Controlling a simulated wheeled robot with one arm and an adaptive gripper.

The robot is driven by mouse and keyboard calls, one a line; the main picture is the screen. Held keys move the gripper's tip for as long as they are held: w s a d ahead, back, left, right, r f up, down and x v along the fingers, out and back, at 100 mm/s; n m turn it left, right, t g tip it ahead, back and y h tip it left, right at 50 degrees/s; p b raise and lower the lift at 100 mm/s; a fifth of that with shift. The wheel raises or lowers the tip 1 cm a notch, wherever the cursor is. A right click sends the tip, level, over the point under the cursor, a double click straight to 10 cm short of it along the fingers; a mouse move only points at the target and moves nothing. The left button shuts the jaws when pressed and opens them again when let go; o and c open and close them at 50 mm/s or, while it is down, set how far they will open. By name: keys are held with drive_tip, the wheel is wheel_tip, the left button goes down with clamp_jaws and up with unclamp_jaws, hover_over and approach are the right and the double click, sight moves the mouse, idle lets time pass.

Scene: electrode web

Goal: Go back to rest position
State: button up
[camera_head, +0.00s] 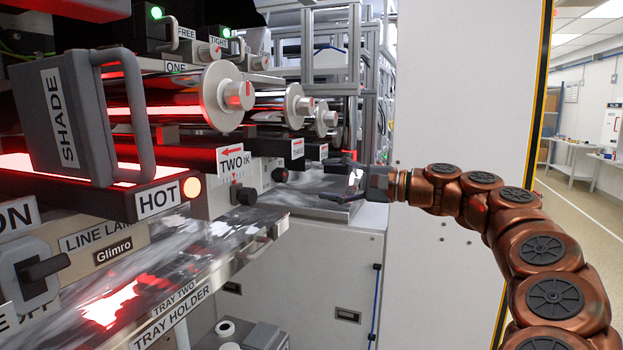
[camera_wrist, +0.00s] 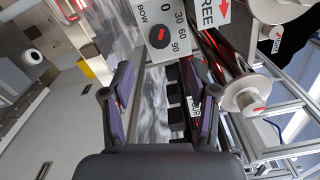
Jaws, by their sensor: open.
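My gripper (camera_head: 342,179) is in the middle of the head view, at the end of my copper-coloured arm, which comes in from the right. Its fingers point left toward the machine and are spread apart with nothing between them. In the wrist view my gripper (camera_wrist: 160,105) shows two dark fingers with purplish inner faces, well apart. Beyond them are a shiny metal surface and a panel with a black knob (camera_wrist: 159,38) marked BOW 0, 30, 60, 90. I cannot tell whether the fingers touch anything there.
The machine fills the left, with rollers (camera_head: 222,97), a grey SHADE box (camera_head: 65,120), a glowing HOT lamp bar (camera_head: 150,200) and a tray holder (camera_head: 180,305) jutting forward. A white cabinet panel (camera_head: 450,110) stands behind my arm. Open floor (camera_head: 575,215) lies at the far right.

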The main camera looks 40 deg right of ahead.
drive_tip(key=shift+v, duration=0.8)
idle(0.4)
